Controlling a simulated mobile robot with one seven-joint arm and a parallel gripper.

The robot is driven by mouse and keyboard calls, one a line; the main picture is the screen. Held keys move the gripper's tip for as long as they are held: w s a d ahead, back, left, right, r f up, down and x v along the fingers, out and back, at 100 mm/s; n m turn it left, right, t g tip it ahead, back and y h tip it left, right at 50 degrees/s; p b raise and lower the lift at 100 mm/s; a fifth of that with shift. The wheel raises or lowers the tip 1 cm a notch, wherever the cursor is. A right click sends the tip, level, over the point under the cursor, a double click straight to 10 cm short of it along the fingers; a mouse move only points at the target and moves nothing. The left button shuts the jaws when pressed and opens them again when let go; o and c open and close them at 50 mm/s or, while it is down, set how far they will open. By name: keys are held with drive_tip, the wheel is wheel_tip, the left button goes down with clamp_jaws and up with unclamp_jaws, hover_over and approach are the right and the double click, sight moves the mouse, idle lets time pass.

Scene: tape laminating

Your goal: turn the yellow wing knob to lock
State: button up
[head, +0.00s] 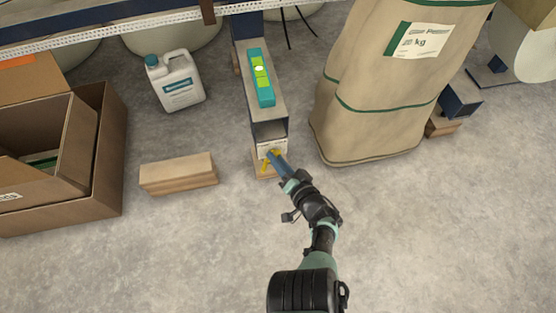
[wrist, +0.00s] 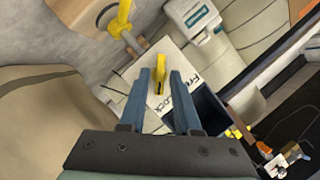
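The yellow wing knob (wrist: 159,76) stands on a white label plate (wrist: 185,72) in the wrist view. The plate bears dark lettering, of which "Lock" is readable. My gripper (wrist: 160,76) is open, with its two blue fingers on either side of the knob and a visible gap on each side. In the head view my gripper (head: 271,153) is at the front end of a narrow dark-blue frame (head: 266,108). The fingers partly hide the white plate there.
A second yellow handle (wrist: 121,18) is on a wooden piece near the plate. A teal level (head: 261,78) lies on top of the frame. A large tan sack (head: 375,90) stands close on the right. A wood block (head: 178,174) and white jug (head: 175,82) are left. The front floor is clear.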

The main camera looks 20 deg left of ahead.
drive_tip(key=shift+o, duration=0.5)
drive_tip(key=p+v, duration=0.7)
drive_tip(key=v, duration=0.6)
